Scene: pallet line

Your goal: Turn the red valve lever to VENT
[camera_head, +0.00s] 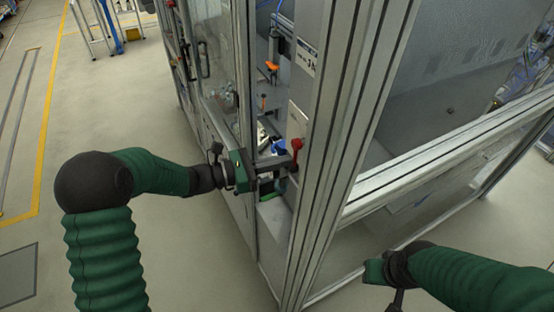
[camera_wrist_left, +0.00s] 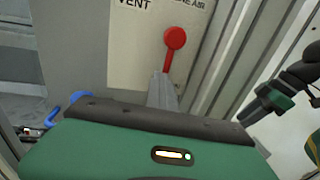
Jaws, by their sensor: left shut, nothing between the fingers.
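The red valve lever (camera_head: 296,146) is on the near corner of the framed cabinet, just beyond my left gripper. In the left wrist view the red lever (camera_wrist_left: 174,40) has a round knob at the top and stands tilted a little right, and its lower end is hidden behind my gripper. A pale label plate (camera_wrist_left: 140,45) behind it reads VENT at the left, with partly cut-off text at the right. My left gripper (camera_head: 285,168) is shut and empty, close below the lever; I cannot tell if it touches. My right gripper (camera_head: 378,272) is at the lower right, away from the cabinet, its fingers unclear.
Metal frame posts (camera_head: 335,130) of the cabinet rise just right of the lever. A clear door panel (camera_head: 213,60) with a dark handle is at the left. Orange-handled parts (camera_head: 271,66) sit inside. The floor (camera_head: 130,100) at left is open.

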